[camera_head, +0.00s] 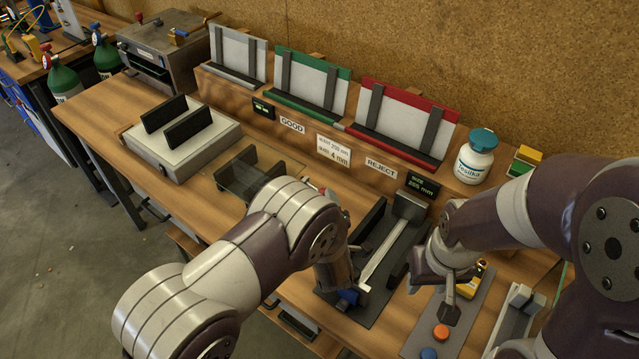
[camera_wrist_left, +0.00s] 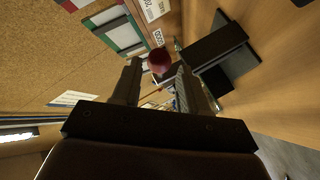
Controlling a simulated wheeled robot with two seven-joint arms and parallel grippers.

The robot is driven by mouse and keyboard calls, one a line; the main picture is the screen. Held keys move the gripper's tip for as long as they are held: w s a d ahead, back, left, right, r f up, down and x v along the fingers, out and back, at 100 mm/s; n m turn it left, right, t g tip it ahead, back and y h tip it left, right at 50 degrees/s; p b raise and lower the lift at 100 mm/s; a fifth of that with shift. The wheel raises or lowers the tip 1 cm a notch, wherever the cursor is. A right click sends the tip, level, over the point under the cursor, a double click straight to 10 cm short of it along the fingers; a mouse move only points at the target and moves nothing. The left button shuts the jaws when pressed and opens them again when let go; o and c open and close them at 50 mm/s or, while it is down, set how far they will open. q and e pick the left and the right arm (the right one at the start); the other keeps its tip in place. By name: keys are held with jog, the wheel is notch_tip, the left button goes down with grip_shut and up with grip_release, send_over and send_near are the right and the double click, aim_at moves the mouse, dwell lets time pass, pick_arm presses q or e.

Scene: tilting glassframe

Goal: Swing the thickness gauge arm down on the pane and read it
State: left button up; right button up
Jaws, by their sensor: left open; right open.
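A round red knob (camera_wrist_left: 159,60) shows in the left wrist view between the fingers of my open left gripper (camera_wrist_left: 157,72); I cannot tell whether they touch it. A bit of red (camera_head: 321,190) shows behind my left arm in the head view, where the left gripper itself is hidden. The gauge arm cannot be clearly made out. I cannot make out a pane on the dark stand (camera_head: 235,181), which also shows in the left wrist view (camera_wrist_left: 216,45). My right gripper (camera_head: 446,276) is open above the grey button plate (camera_head: 462,336). A display (camera_head: 420,186) reads about 255 mm.
A long dark fixture with a light bar (camera_head: 385,252) lies between my arms. Grey, green (camera_head: 312,84) and red racks line the back. A white bottle (camera_head: 474,160) stands right.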

aim_at(322, 190)
pick_arm(q)
jog(key=p+x, duration=0.1)
jog(key=x, duration=0.5)
jog(key=shift+w, duration=0.2)
grip_shut()
